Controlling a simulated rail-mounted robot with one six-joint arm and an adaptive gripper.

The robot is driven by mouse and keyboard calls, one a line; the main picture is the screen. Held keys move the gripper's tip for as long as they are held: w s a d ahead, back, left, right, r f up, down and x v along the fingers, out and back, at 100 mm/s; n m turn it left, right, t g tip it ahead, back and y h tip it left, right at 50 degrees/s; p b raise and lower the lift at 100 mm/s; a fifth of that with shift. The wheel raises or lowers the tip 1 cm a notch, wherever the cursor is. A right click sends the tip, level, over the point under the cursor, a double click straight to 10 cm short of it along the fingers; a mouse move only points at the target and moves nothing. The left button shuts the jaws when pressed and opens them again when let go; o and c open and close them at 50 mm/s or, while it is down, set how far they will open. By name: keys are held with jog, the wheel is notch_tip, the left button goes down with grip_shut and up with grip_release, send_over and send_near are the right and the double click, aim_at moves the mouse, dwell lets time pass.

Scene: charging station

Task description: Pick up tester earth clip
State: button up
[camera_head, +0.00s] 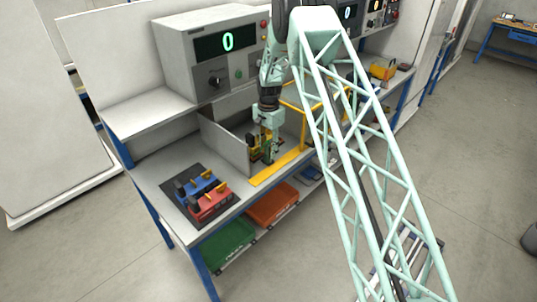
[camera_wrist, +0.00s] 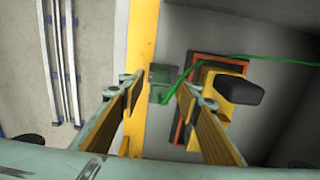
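The tester earth clip (camera_wrist: 160,84) is a small green block on the grey bench surface in the wrist view, beside a yellow strip. A thin green wire (camera_wrist: 262,59) runs from it to the right. My gripper (camera_wrist: 159,92) is open, with one finger on each side of the clip in the picture. I cannot tell how far the fingertips are above it. In the head view my gripper (camera_head: 268,140) points down into the grey-walled bay, and the clip is too small to make out clearly there.
A yellow device with a black block (camera_wrist: 240,88) and orange edging lies right of the clip, close to the right finger. The yellow strip (camera_head: 277,167) edges the bay. A dark mat with blue and red pieces (camera_head: 208,209) lies left. A grey tester (camera_head: 215,55) stands behind.

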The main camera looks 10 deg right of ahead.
aim_at(269, 145)
jog(key=shift+c, duration=0.4)
jog(key=c, duration=0.9)
jog(key=shift+r, duration=0.2)
jog(key=shift+r, duration=1.6)
jog(key=s, duration=0.5)
jog(key=s+r+b, duration=0.1)
jog(key=s, duration=1)
jog(key=shift+a+r+b, duration=0.2)
jog(key=shift+a+b, duration=0.05)
jog(key=shift+b, duration=0.1)
jog(key=shift+r, duration=0.15)
jog(key=shift+r, duration=0.6)
